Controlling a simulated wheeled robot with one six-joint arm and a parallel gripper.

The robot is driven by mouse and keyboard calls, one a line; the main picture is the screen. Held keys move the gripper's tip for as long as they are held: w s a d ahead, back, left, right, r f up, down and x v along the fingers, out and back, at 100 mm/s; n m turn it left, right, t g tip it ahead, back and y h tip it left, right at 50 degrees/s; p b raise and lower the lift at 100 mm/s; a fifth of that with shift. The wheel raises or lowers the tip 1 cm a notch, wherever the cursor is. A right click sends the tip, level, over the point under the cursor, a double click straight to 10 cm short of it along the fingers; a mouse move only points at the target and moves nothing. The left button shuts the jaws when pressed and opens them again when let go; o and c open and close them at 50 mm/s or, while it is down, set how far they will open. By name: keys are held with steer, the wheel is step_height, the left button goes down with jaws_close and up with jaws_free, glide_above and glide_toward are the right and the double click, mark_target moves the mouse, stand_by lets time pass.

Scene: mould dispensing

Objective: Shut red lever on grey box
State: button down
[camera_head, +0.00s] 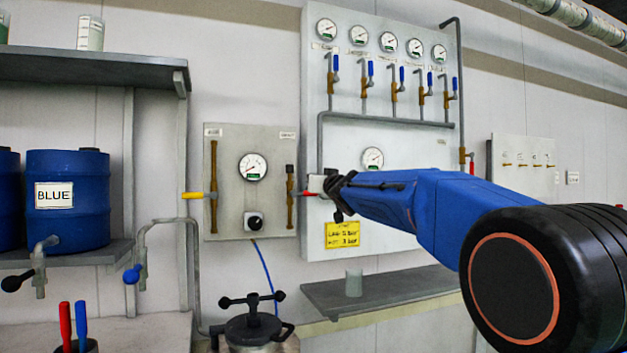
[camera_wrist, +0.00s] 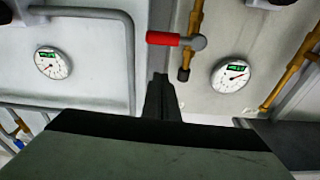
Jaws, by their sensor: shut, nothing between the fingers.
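The grey box (camera_head: 225,145) is on the wall and carries a round gauge, a black knob and two brown vertical pipes. The red lever (camera_head: 309,194) sticks out sideways from its right-hand pipe, crosswise to that pipe. In the wrist view the red lever (camera_wrist: 162,38) lies level, its pivot on the brown pipe at its right end. My gripper (camera_head: 334,190) is just right of the lever in the head view. In the wrist view my gripper (camera_wrist: 160,82) is shut and empty, its tips a little below the lever in the picture, with a visible gap.
A yellow lever (camera_head: 192,195) sticks out left from the box's other pipe. A large gauge panel (camera_head: 390,140) with pipes stands right of the box, behind my arm. A shelf with a cup (camera_head: 354,282) is below. A lidded pot (camera_head: 252,330) stands in front.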

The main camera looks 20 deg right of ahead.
steer(key=s, duration=0.6)
steer(key=shift+f, duration=0.45)
steer(key=s+a+f+g, duration=0.2)
steer(key=s+f+g, duration=0.3)
steer(key=s+f, duration=1.1)
steer(key=s+a+f+g, duration=0.3)
steer(key=s+f+g, duration=0.2)
steer(key=s+f, duration=1)
steer(key=s+a+f+g, duration=0.2)
steer(key=s+f+g, duration=0.2)
steer(key=s+f, duration=1.2)
steer(key=shift+s+a+f+n+g, duration=0.15)
steer(key=shift+s+f+n+g, duration=0.2)
steer(key=shift+f, duration=0.3)
